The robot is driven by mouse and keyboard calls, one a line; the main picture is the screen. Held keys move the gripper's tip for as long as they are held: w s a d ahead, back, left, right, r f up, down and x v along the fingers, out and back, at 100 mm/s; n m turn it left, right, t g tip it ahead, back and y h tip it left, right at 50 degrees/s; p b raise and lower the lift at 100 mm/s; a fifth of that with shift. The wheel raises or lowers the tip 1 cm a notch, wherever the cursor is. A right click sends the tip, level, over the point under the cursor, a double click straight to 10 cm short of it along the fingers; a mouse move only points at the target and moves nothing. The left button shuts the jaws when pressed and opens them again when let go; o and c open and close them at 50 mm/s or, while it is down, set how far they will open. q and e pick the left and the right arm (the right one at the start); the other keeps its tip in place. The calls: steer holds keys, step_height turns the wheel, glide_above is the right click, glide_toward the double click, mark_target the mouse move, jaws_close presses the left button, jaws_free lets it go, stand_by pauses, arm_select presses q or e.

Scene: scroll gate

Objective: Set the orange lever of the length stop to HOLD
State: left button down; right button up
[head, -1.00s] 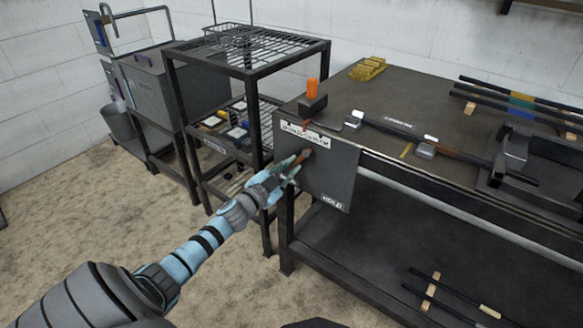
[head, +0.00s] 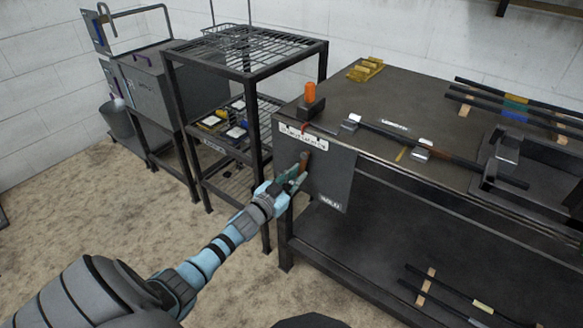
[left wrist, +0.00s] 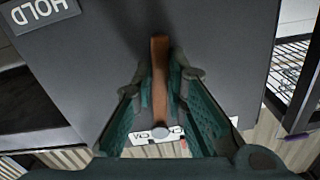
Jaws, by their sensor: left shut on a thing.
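The orange-brown lever (head: 304,158) is on the dark grey panel (head: 335,172) at the near left end of the workbench. My left gripper (head: 296,178) is at the panel with its fingers around the lever, hiding most of it in the head view. In the left wrist view the lever (left wrist: 159,75) runs between the two green fingers. The HOLD label (head: 331,203) is low on the panel, below and right of the gripper; it also shows at the top left of the left wrist view (left wrist: 42,10). My right gripper is not in view.
A white label (head: 303,134) is at the panel's top edge. Above it, an orange upright handle (head: 310,92) stands on a black block. A bar on metal supports (head: 385,130) lies along the bench top. A wire-shelf rack (head: 245,50) stands close left of the bench.

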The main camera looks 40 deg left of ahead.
mark_target(322, 173)
arm_select(q)
steer(key=shift+d+r+n+p, duration=0.25)
steer(key=shift+d+n+p, duration=0.45)
steer(key=shift+n, duration=0.3)
steer(key=shift+w+d+n+p, duration=0.1)
steer(key=shift+d+n+p, duration=0.5)
steer(key=shift+n, duration=0.3)
steer(key=shift+d+r+n+p, duration=0.1)
steer(key=shift+d+n+p, duration=0.4)
steer(key=shift+n+p, duration=0.3)
steer(key=shift+d+r+n+p, duration=0.15)
steer(key=shift+d+n+p, duration=0.25)
steer(key=shift+n, duration=0.4)
steer(key=shift+d+r+n+p, duration=0.3)
steer(key=shift+d+n+p, duration=0.4)
steer(key=shift+n, duration=0.5)
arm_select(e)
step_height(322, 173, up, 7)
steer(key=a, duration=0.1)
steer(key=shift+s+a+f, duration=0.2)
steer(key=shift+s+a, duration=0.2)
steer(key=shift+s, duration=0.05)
arm_select(q)
steer(key=c, duration=1.6)
jaws_free()
steer(key=shift+w, duration=0.1)
steer(key=shift+f, duration=0.1)
